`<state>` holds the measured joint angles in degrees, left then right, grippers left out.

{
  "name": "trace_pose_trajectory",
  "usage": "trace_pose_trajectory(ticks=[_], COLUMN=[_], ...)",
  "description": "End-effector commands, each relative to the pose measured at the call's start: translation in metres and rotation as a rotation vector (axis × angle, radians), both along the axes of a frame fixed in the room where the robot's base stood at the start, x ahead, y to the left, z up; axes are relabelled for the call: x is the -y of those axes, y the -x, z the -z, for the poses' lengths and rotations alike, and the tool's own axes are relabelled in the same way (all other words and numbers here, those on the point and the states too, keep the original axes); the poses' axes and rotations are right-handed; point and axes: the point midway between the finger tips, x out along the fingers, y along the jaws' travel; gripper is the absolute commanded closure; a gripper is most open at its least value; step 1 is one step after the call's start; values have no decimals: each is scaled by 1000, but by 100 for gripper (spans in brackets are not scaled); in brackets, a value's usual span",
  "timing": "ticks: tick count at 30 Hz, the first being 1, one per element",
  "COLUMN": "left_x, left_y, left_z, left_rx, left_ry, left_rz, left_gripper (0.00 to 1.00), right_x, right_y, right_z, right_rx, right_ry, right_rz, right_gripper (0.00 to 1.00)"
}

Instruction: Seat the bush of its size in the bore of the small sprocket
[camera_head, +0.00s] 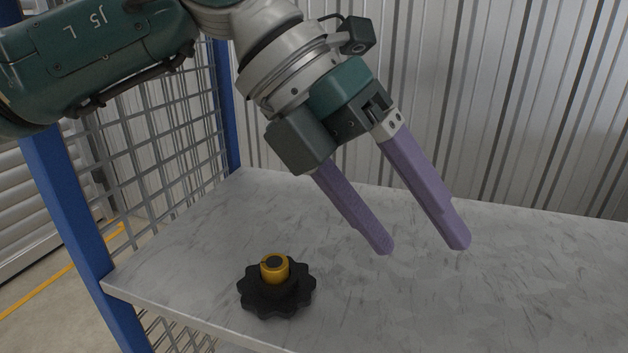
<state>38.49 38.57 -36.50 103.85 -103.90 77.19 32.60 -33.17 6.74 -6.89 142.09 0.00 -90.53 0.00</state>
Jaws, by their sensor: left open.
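The small sprocket (258,299), black with rounded teeth, lies flat near the front left edge of the shelf. A yellow bush (275,275) with a dark centre stands upright at the middle of the sprocket, its upper part showing above the hub. Its lower end is hidden, so I cannot tell how deep it sits in the bore. My left gripper (420,246), with two long purple fingers, is open with nothing between them. It is above the shelf, to the right of the bush and sprocket and apart from both. My right gripper is not in view.
The grey marbled shelf (440,300) is clear to the right of the sprocket. A blue post (85,230) and wire mesh (150,150) stand along the left side. A ribbed metal wall (520,110) is behind.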

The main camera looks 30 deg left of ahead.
Motion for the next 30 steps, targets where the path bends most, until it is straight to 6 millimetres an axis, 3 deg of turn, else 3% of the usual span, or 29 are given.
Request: trace_pose_trajectory(ticks=[1,3,5,7,9,12,14,16,18,20,21,24,27,30], left_x=[43,84,99,93,68,16,-20,-62,-95,-112,-117,-115,-106,-99], left_y=[12,20,19,10,-6,-30,-41,-44,-30,-4,19,83,137,169], left_z=[-18,-62,-104,-147,-173,-176,-157,-114,-57,-5,27,85,114,125], left_rx=[17,44,56,50,32,-27,-85,-179,-302,-425,-511,-718,-876,-965], left_ry=[222,550,818,1105,1337,1575,1671,1719,1682,1580,1484,1198,940,778], left_rz=[23,-6,-84,-236,-434,-776,-1028,-1370,-1724,-2012,-2181,-2498,-2670,-2744], left_gripper=[25,25,25,25,25,25,25,25,25,25,25,25,25,25], right_x=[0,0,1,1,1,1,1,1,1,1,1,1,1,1], right_y=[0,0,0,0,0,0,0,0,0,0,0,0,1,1], right_z=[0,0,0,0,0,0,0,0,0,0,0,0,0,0], right_rx=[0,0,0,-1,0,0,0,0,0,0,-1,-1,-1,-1], right_ry=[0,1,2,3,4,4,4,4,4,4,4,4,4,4], right_rz=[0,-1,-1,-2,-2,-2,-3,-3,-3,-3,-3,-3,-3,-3], right_gripper=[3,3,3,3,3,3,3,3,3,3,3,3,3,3])
